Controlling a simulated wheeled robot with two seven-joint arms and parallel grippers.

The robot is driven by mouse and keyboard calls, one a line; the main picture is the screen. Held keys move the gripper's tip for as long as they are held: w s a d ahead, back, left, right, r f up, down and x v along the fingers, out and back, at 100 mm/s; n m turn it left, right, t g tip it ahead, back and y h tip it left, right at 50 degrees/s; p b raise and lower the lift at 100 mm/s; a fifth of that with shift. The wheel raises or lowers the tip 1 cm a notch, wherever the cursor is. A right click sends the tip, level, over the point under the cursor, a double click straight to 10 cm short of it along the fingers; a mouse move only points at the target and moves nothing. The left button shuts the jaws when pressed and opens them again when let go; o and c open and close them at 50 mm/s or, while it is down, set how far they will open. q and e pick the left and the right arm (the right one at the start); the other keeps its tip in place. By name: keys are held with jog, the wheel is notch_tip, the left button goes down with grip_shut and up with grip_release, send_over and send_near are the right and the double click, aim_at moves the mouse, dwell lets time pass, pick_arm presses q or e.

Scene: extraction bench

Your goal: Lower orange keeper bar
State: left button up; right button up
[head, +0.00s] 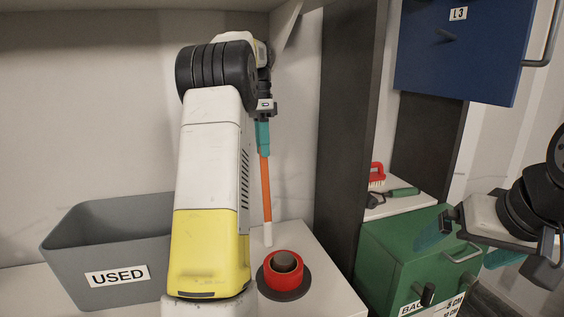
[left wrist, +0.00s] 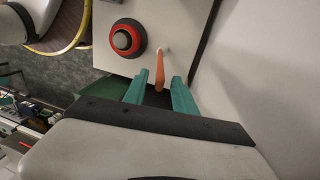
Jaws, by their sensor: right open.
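The orange keeper bar (head: 265,185) stands nearly upright, with a white lower end close to the white bench top. My left gripper (head: 263,138) is at its upper end, pointing down. In the left wrist view the bar (left wrist: 160,72) lies between the two teal fingers (left wrist: 160,88), with a visible gap on each side, so the gripper looks open around it. Where the bar's lower end meets the bench is hard to tell. My right gripper (head: 468,245) is open and empty at the right, in front of the green cabinet.
A grey bin marked USED (head: 115,235) stands left. A dark upright panel (head: 345,130), green cabinet (head: 400,250) and blue drawer (head: 465,60) are right.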

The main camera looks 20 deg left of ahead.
aim_at(264, 172)
pick_arm(q)
jog(key=shift+s+d+f, duration=0.1)
jog(key=shift+s+f, duration=0.05)
jog(key=shift+f, duration=0.95)
jog(key=shift+s+d+f, duration=0.1)
jog(key=shift+s+f, duration=0.05)
jog(key=shift+f, duration=0.95)
jog(key=shift+c, duration=0.4)
grip_shut()
